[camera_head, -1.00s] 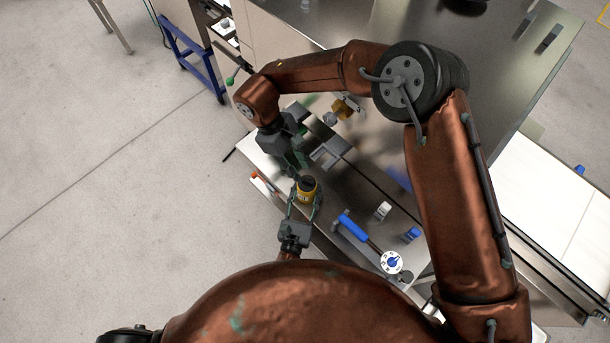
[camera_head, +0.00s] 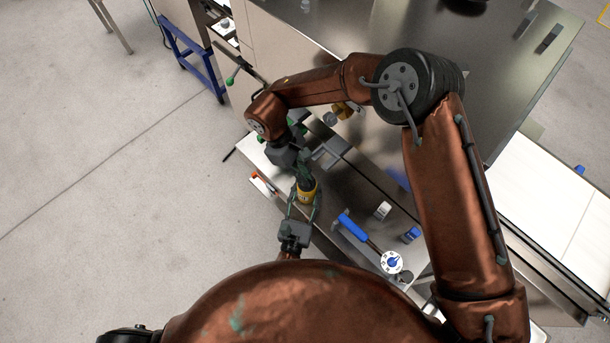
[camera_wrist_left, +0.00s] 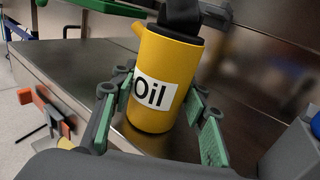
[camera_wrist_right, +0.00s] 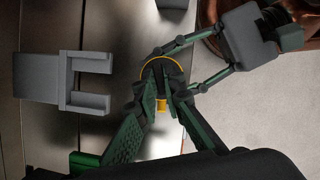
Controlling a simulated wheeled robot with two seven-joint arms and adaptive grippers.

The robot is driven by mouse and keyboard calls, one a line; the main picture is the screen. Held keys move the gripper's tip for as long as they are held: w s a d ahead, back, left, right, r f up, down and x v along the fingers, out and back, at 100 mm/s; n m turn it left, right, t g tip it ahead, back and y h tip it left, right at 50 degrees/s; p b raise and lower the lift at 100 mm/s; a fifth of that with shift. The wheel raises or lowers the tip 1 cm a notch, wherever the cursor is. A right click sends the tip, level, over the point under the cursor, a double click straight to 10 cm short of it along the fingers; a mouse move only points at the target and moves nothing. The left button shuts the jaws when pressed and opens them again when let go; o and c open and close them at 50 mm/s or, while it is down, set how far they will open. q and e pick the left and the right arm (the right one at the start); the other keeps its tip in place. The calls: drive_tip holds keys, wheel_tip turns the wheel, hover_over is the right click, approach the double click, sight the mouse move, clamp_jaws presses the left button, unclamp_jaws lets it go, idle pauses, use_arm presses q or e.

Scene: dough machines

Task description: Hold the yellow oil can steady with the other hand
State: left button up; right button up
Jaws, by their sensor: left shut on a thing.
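The yellow oil can (camera_head: 308,195) stands upright in the head view, its dark top under my right gripper. In the left wrist view the can (camera_wrist_left: 155,85) shows its "Oil" label and leans slightly in the picture. My left gripper (camera_head: 302,205) is shut on the can, with one green-padded finger on each side of its body (camera_wrist_left: 158,125). My right gripper (camera_head: 305,180) comes down from above onto the can's dark top. In the right wrist view its fingertips (camera_wrist_right: 162,92) lie close together over that top; whether they grip it is unclear.
A grey forked bracket (camera_head: 332,150) is fixed near the right gripper. A blue-handled tool (camera_head: 353,227) and a round dial (camera_head: 392,262) are to the right of the can. Open floor lies to the left.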

clamp_jaws()
drive_tip(key=shift+n, duration=0.4)
drive_tip(key=shift+s+n+t, duration=0.1)
drive_tip(key=shift+n+t, duration=0.4)
drive_tip(key=shift+n, duration=0.5)
drive_tip(key=n+t, duration=0.1)
drive_tip(key=n, duration=0.3)
drive_tip(key=shift+s+n+t, duration=0.15)
drive_tip(key=shift+n+t, duration=0.15)
drive_tip(key=shift+t, duration=0.1)
drive_tip(key=n, duration=0.2)
drive_tip(key=n+t, duration=0.1)
drive_tip(key=n, duration=0.1)
drive_tip(key=shift+s+t+y, duration=0.1)
drive_tip(key=shift+t+y, duration=0.2)
drive_tip(key=shift+n+t+y, duration=0.3)
drive_tip(key=shift+n+t, duration=0.1)
drive_tip(key=shift+n, duration=1.3)
drive_tip(key=o, duration=0.6)
unclamp_jaws()
